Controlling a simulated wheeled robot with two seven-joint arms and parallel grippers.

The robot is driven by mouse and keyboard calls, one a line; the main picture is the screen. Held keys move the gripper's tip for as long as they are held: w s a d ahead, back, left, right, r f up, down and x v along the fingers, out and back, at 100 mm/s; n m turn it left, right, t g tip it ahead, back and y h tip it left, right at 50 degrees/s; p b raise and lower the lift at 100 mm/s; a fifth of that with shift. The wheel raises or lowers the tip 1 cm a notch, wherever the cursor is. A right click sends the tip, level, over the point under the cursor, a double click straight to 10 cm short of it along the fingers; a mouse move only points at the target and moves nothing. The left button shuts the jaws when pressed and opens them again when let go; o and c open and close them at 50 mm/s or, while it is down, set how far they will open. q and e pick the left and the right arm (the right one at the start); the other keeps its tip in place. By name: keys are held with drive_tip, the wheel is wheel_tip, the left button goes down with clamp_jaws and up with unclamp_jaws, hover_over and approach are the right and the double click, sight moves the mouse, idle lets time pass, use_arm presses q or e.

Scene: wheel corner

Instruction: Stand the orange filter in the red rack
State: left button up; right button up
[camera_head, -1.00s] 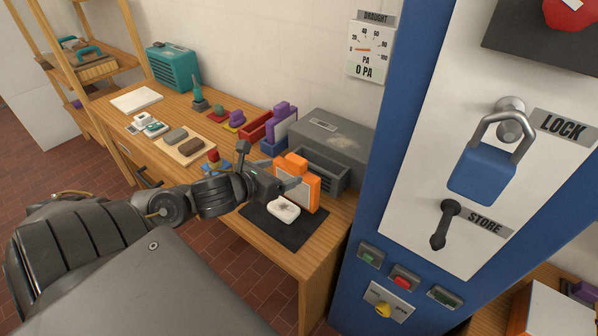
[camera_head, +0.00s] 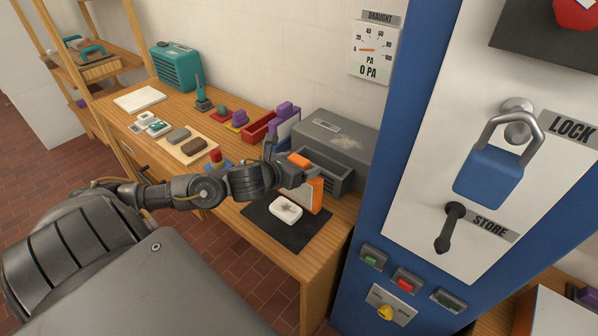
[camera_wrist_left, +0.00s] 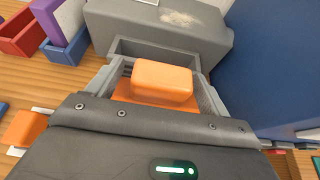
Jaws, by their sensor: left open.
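The orange filter (camera_head: 317,195) stands upright at the front of the grey box, partly hidden by my gripper. Its block-like orange grip shows in the left wrist view (camera_wrist_left: 162,82). My left gripper (camera_head: 301,172) is at the filter's top, open. In the left wrist view its two fingers (camera_wrist_left: 162,88) stand on either side of the orange grip, with a gap visible at least on the left. The red rack (camera_head: 259,127) is on the bench, left of the grey box, and looks empty; it also shows in the left wrist view (camera_wrist_left: 24,38). My right gripper is not in view.
A blue rack (camera_wrist_left: 64,50) holding a purple filter (camera_head: 286,122) stands between the red rack and the grey box (camera_head: 335,140). A white object (camera_head: 286,209) lies on a black mat (camera_head: 265,225). A blue cabinet (camera_head: 395,170) closes off the right.

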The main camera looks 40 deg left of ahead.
use_arm(q)
drive_tip(key=shift+x, duration=1)
drive_tip(key=shift+s, duration=0.1)
